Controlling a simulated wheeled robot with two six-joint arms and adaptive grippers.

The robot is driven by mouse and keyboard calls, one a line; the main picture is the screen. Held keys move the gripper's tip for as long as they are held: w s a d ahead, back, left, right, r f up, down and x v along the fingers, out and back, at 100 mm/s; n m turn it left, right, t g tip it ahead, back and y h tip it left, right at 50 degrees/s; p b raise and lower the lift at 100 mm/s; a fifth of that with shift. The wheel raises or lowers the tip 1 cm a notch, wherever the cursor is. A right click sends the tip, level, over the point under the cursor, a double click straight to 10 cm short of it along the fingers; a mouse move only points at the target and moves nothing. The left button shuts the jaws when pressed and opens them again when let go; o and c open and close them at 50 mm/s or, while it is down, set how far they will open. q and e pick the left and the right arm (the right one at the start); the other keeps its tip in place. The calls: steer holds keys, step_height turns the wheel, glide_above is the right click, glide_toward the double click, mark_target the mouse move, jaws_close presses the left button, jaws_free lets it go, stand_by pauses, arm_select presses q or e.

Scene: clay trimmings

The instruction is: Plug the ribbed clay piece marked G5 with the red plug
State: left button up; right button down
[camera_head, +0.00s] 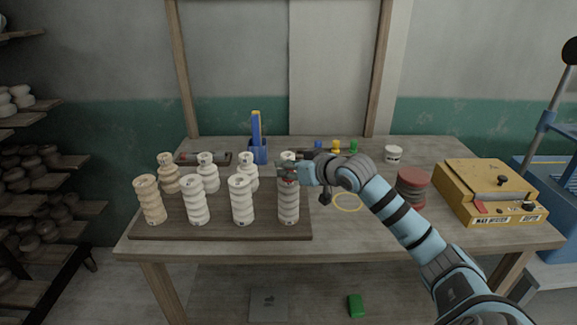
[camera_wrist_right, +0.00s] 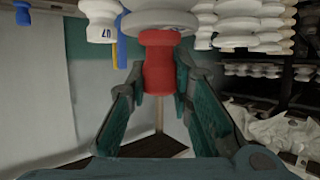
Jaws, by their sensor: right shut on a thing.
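Several pale ribbed clay pieces stand upright in two rows on a dark board (camera_head: 222,229). The front right piece (camera_head: 289,205) is just below my right gripper (camera_head: 286,174). Their small marks are too small to read in the head view, so I cannot tell which is G5. In the right wrist view my right gripper (camera_wrist_right: 160,85) is shut on the red plug (camera_wrist_right: 158,65). A white ribbed piece (camera_wrist_right: 160,19) shows right beyond the plug's far end; I cannot tell whether they touch. My left gripper is not in view.
Blue (camera_head: 318,145), yellow (camera_head: 336,146) and green (camera_head: 353,146) plugs stand at the back. A blue holder (camera_head: 258,153) stands behind the pieces. A red spool (camera_head: 411,188), yellow box (camera_head: 490,193), white cup (camera_head: 393,154) and yellow ring (camera_head: 347,209) are to the right.

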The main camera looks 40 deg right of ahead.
steer(key=c, duration=1.3)
jaws_free()
steer(key=shift+f, duration=0.15)
steer(key=shift+c, duration=0.2)
steer(key=shift+r, duration=0.4)
step_height(320, 180, up, 9)
steer(key=shift+r, duration=0.15)
